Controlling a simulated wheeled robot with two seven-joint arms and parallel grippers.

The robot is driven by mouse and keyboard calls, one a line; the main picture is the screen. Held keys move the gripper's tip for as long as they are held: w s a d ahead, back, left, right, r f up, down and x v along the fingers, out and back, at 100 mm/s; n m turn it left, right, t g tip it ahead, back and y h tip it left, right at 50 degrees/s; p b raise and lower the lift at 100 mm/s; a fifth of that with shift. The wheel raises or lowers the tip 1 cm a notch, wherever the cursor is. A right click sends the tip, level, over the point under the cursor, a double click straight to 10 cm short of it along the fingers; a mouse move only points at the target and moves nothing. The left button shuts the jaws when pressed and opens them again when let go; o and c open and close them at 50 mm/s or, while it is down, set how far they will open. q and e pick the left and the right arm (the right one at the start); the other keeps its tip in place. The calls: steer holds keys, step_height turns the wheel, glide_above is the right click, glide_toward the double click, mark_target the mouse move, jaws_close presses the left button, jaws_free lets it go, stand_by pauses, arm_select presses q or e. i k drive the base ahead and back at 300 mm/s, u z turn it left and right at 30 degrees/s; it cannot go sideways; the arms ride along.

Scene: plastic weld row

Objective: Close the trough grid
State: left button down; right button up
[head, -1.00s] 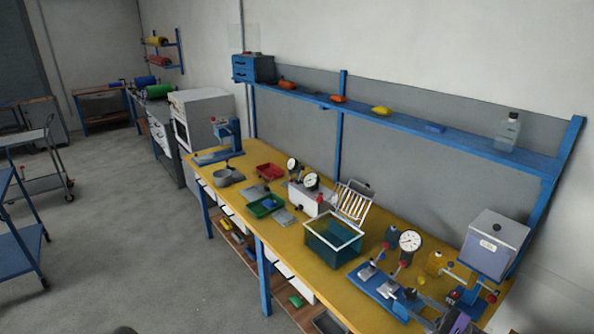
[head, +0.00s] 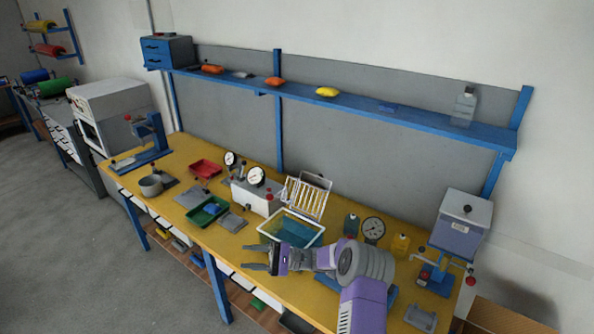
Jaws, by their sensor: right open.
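The trough (head: 314,238) is a clear-walled tank with a white rim and teal inside, on the yellow bench. Its white barred grid (head: 305,198) stands raised at the trough's back edge, leaning back, so the trough is open on top. My right gripper (head: 250,258) is open and empty, pointing left, in front of the trough's front left corner. My right wrist and forearm cover part of the trough's front. The gripper appears apart from the grid. My left gripper is out of view.
A white box with dial gauges (head: 254,195) stands left of the trough. A green tray (head: 208,211) and a red tray (head: 205,169) lie farther left. Another gauge (head: 373,229) and a grey box (head: 461,224) stand to the right. A blue shelf (head: 360,104) runs above.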

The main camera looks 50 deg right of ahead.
mark_target(321, 176)
steer(key=z, duration=0.75)
steer(key=i, duration=1.2)
steer(key=z, duration=0.75)
steer(key=i, duration=0.45)
steer(key=z, duration=0.05)
